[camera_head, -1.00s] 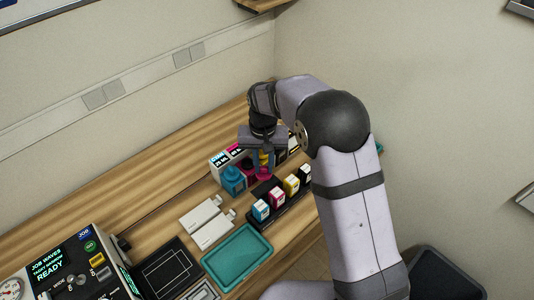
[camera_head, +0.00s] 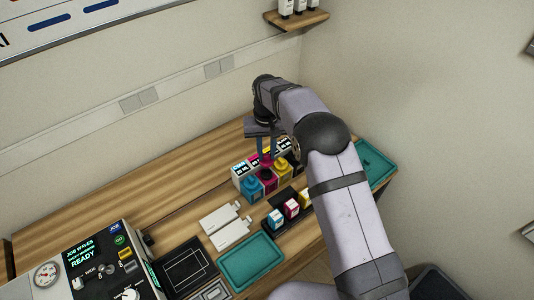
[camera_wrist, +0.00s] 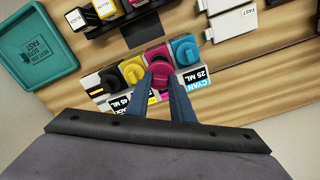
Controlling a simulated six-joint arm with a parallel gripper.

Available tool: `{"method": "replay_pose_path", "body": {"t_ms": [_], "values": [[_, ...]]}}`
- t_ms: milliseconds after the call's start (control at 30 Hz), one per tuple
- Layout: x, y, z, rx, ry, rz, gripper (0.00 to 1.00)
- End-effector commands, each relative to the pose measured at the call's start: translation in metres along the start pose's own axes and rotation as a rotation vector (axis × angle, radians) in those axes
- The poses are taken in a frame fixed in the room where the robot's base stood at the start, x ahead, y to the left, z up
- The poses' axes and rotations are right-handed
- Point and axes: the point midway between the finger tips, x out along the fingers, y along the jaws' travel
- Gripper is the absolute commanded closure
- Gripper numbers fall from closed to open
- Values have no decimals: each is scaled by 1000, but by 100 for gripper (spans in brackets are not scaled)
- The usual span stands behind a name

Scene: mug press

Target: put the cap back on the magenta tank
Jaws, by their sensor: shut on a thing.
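My gripper (camera_head: 266,157) is shut on the magenta cap (camera_wrist: 162,75), which shows between the blue fingers in the wrist view. The cap is above or at the top of the magenta tank (camera_head: 268,180); I cannot tell whether they touch. The magenta tank also shows partly behind the cap in the wrist view (camera_wrist: 154,53). It stands between the cyan tank (camera_head: 251,188) and the yellow tank (camera_head: 285,170). The black tank (camera_wrist: 111,79) is beyond the yellow one.
Small ink bottles, among them a magenta one (camera_head: 291,208), stand in a dark rack in front of the tanks. White flat pieces (camera_head: 226,225), a teal tray (camera_head: 249,261) and a control panel (camera_head: 100,262) lie to the left. Another teal tray (camera_head: 375,160) is at the right.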

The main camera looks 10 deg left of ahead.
Motion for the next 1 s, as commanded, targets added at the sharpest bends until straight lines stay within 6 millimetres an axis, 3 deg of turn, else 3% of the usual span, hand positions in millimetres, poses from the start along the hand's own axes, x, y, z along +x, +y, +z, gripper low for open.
{"method": "replay_pose_path", "body": {"t_ms": [367,1000], "values": [[11,0,0,1,-1,0,100],[58,0,0,1,0,0,100]]}}
